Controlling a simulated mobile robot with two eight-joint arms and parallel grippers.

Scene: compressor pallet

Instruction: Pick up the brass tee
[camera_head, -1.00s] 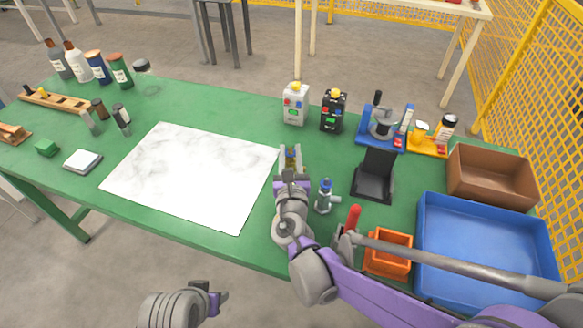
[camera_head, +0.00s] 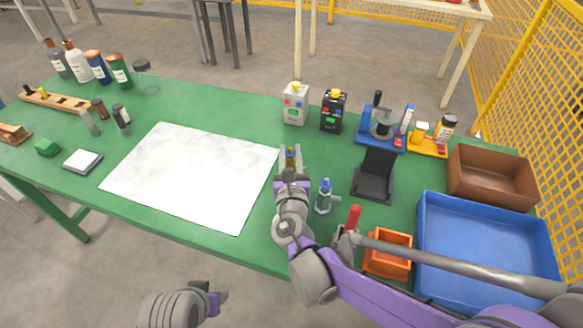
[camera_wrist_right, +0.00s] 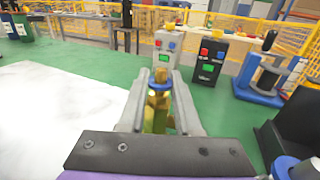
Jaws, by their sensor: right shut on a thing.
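The brass tee (camera_head: 291,158) is between the fingers of my right gripper (camera_head: 291,162), beside the right edge of the white sheet. In the right wrist view the tee (camera_wrist_right: 157,100) stands upright between the two grey fingers of the gripper (camera_wrist_right: 157,95), which is shut on it. Its lower part is partly hidden by the gripper body, and I cannot tell whether it touches the table. My left gripper (camera_head: 216,298) is low in front of the table, empty as far as I see; its fingers are too unclear to judge.
A blue-topped fitting (camera_head: 324,196) stands just right of my right gripper. A black stand (camera_head: 375,178), orange bin (camera_head: 389,264), blue tray (camera_head: 428,222) and brown box (camera_head: 493,192) fill the right side. Grey (camera_head: 295,104) and black (camera_head: 333,111) control boxes stand behind. The white sheet (camera_head: 192,175) is bare.

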